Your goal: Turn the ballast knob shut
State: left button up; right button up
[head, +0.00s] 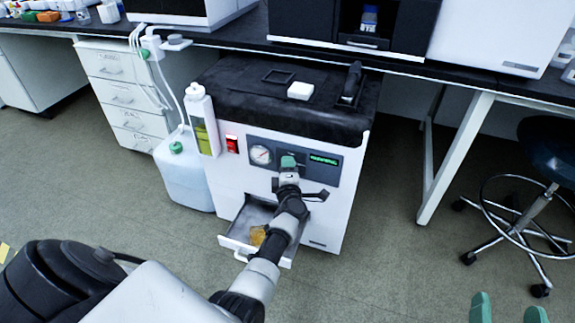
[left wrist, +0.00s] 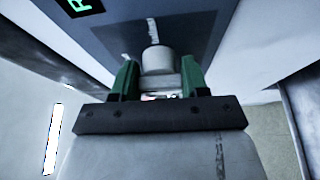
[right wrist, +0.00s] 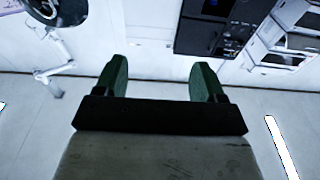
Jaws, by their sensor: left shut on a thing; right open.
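The white pump cabinet (head: 270,195) with a black top stands under the bench in the head view. Its dark front panel (head: 325,170) carries a gauge, a green display and the ballast knob. In the left wrist view the pale round knob (left wrist: 158,61) sits between the green fingers of my left gripper (left wrist: 160,80), which is shut on it. In the head view my left gripper (head: 288,162) is at the panel and hides the knob. My right gripper (right wrist: 158,80) is open and empty; its green fingertips show at the bottom right of the head view (head: 508,308).
An open drawer (head: 232,240) with an amber item (head: 258,236) juts out below the panel, under my left arm. A red switch (head: 232,144), an oil bottle (head: 203,125) and a white jug (head: 183,175) are at left. A stool (head: 540,190) stands at right.

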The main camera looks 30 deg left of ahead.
pick_arm(q)
jog(key=shift+n, duration=0.3)
pick_arm(e)
jog(key=shift+d+f+g+h, duration=0.15)
jog(key=shift+f+g+h, duration=0.15)
jog(key=shift+f+g, duration=0.4)
jog(key=shift+f, duration=0.1)
pick_arm(q)
jog(key=o, duration=0.9)
jog(key=shift+s+d+p, duration=0.15)
jog(key=shift+s+p, duration=0.05)
jog(key=shift+p, duration=0.15)
jog(key=p+v, duration=0.4)
jog(key=v, duration=0.6)
jog(key=shift+s+d+r, duration=0.1)
jog(key=shift+s, duration=0.05)
pick_arm(e)
jog(key=s+d+f+g+h, duration=0.3)
jog(key=s+d+f+g, duration=0.1)
jog(key=s+f+g, duration=0.5)
jog(key=shift+s+d+f+m+g, duration=0.25)
jog(key=shift+f+g, duration=0.25)
jog(key=shift+g, duration=0.6)
jog(key=shift+w, duration=0.1)
